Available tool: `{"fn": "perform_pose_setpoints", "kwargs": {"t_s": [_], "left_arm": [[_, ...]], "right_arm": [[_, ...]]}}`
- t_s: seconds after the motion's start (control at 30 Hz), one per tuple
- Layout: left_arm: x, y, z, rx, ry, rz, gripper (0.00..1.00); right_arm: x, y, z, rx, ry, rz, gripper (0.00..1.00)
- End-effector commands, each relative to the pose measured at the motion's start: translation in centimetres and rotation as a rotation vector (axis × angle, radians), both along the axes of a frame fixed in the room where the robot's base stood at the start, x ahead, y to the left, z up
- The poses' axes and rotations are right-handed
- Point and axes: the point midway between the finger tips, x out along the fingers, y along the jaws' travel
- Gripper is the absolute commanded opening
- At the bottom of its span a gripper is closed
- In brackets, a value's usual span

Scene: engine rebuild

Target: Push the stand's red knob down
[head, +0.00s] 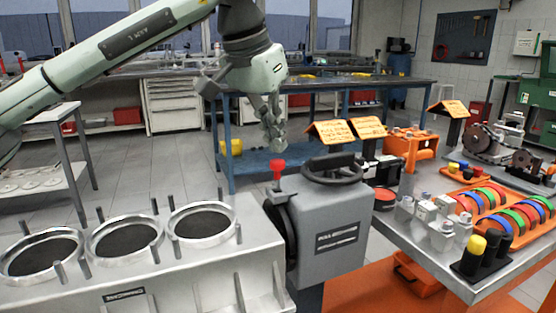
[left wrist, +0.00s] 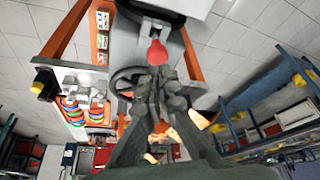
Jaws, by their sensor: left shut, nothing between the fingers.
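The red knob (head: 278,167) sits upright on top of the grey stand (head: 330,230), at its left side behind the engine block. My left gripper (head: 275,147) hangs over the knob in the head view, fingers pointing down, shut and empty. A small gap shows between its fingertips and the knob. In the left wrist view the shut fingertips (left wrist: 158,78) line up with the red knob (left wrist: 157,52), and I cannot tell there whether they touch. My right gripper is not in view.
The engine block (head: 190,270) with three open bores is fixed left of the stand. A black handwheel (head: 332,169) tops the stand close to the knob. A table (head: 440,262) with coloured ring parts and orange signs stands at the right.

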Motion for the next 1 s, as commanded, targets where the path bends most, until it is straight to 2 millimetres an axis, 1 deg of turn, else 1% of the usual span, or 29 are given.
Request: {"fn": "perform_pose_setpoints", "kwargs": {"t_s": [0.23,1.0], "left_arm": [[0.0,0.0,-0.2,0.000,0.000,0.000,0.00],[0.0,0.0,-1.8,0.000,0.000,0.000,0.00]], "right_arm": [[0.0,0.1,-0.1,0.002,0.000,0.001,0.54],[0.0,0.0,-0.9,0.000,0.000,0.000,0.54]]}}
